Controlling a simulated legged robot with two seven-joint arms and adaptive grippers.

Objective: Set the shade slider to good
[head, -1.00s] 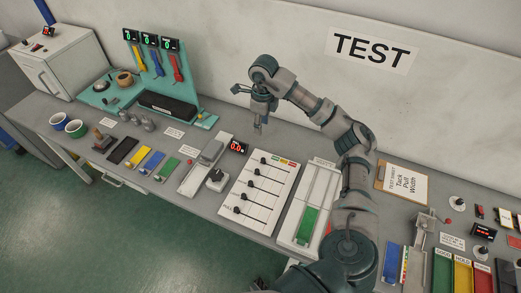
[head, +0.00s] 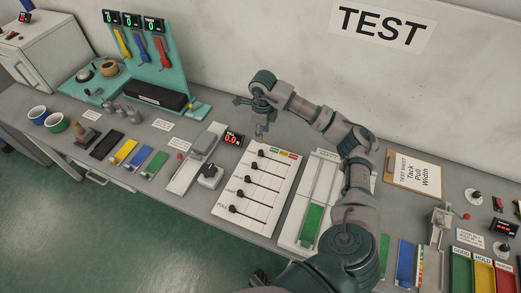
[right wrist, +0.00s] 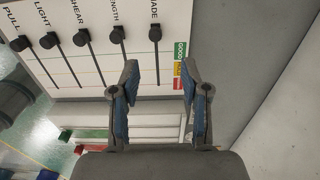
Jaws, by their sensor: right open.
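The white slider board (head: 262,193) lies on the bench with several black knobs on parallel tracks. The shade slider knob (head: 261,153) is on the track nearest the wall, at its left end; the right wrist view shows it too (right wrist: 155,33), beside the word SHADE. Green, yellow and red labels (right wrist: 180,66) line that edge, the green one reading GOOD. My right gripper (head: 262,132) hangs above the board's back left corner, apart from the knob. In the right wrist view its open, empty fingers (right wrist: 160,68) frame the shade track, with the knob beyond the fingertips. My left gripper is out of view.
A device with a red display (head: 231,139) stands left of the board, with a grey lever unit (head: 203,145) beside it. A white tray with a green block (head: 311,222) lies to the right. A clipboard (head: 414,172) lies further right, and the wall is behind.

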